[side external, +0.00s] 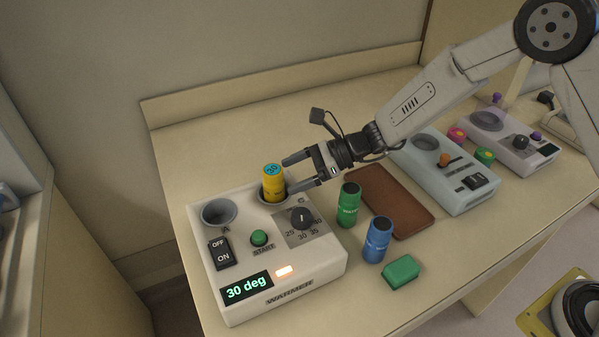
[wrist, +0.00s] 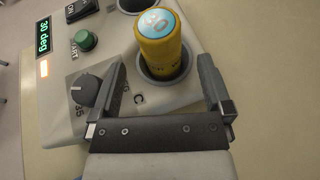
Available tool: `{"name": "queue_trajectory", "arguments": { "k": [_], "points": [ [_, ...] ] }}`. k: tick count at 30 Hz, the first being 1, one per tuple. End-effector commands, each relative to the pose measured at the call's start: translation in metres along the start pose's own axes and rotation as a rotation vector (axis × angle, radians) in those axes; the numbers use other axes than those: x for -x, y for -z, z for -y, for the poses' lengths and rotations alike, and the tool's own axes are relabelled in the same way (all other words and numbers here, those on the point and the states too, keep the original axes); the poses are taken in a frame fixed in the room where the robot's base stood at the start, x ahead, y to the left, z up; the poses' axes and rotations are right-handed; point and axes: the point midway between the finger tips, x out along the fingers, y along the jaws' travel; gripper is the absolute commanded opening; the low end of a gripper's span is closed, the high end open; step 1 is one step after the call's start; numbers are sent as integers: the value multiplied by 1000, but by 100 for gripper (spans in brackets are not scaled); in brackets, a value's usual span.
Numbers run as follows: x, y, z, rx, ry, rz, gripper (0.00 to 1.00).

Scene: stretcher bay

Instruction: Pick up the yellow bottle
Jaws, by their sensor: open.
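The yellow bottle (side external: 273,184) stands upright in the right well of the white warmer (side external: 290,286). Its blue top is marked 30. In the wrist view the yellow bottle (wrist: 162,50) rises from the dark-rimmed well, between and just beyond the two fingers. My gripper (side external: 290,173) is open and comes at the bottle from the right in the side view. The wrist view also shows my gripper (wrist: 160,85) with its fingers spread wide and nothing held. I cannot tell whether a finger touches the bottle.
The warmer's other well (side external: 219,213) is empty; its display reads 30 deg. A green bottle (side external: 348,205), a blue bottle (side external: 377,240) and a green block (side external: 401,271) stand to its right. A brown mat (side external: 405,212) and a pale blue device (side external: 455,185) lie farther right.

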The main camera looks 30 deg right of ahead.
Motion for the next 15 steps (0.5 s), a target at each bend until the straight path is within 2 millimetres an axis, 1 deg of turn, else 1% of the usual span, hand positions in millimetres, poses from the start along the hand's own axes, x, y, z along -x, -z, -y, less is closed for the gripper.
{"name": "queue_trajectory", "arguments": {
  "k": [9,12,15],
  "points": [
    [-34,1,1,1,-3,0,100],
    [-43,1,1,0,-2,0,100],
    [-48,0,1,1,-1,0,100]
  ]
}}
